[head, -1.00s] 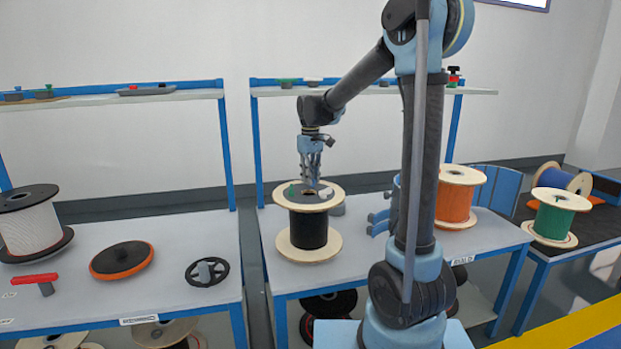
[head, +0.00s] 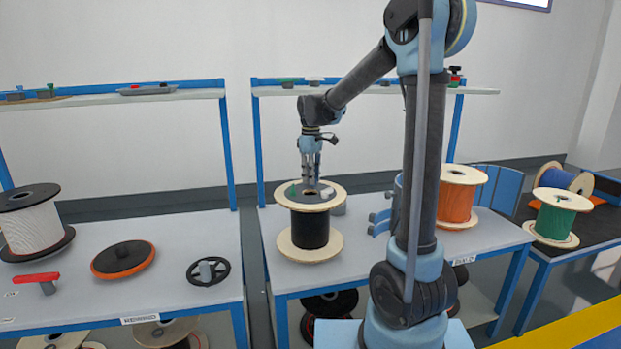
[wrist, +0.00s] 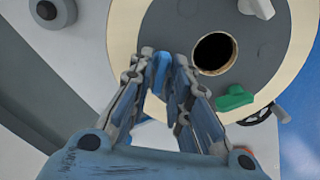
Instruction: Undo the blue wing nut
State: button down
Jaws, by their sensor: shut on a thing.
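The blue wing nut (wrist: 161,70) is on the grey top plate of the black-cable spool, close to the plate's rim in the wrist view. My gripper (wrist: 157,62) is shut on it, with a finger on each side, and the fingers cover part of the nut. In the head view my gripper (head: 311,184) points straight down onto the top of the black-cable spool (head: 310,229), and the blue nut is hidden there. A green wing nut (wrist: 235,98) and a white one (wrist: 257,8) sit on the same plate around the dark centre hole (wrist: 214,53).
An orange spool (head: 457,200) stands to the right on the same table, with blue curved parts (head: 380,222) between. A black handwheel (head: 208,271) and an orange-rimmed disc (head: 122,260) lie on the left table. A shelf (head: 370,90) runs behind my gripper.

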jog(key=c, duration=1.7)
grip_release()
notch_tip(320, 180, up, 12)
jog(key=s+d+f+m+t, duration=0.1)
jog(key=s+d+f+m, duration=0.4)
jog(key=s+d, duration=0.6)
jog(key=s+d+f+m+t, duration=0.1)
jog(key=s+d+f+m, duration=0.3)
jog(key=s+d+f, duration=0.65)
jog(key=s+f+m, duration=0.3)
jog(key=s+f, duration=0.4)
jog(key=s, duration=0.3)
jog(key=shift+s+d+f, duration=0.15)
jog(key=shift+s+d, duration=0.2)
jog(key=shift+d, duration=0.05)
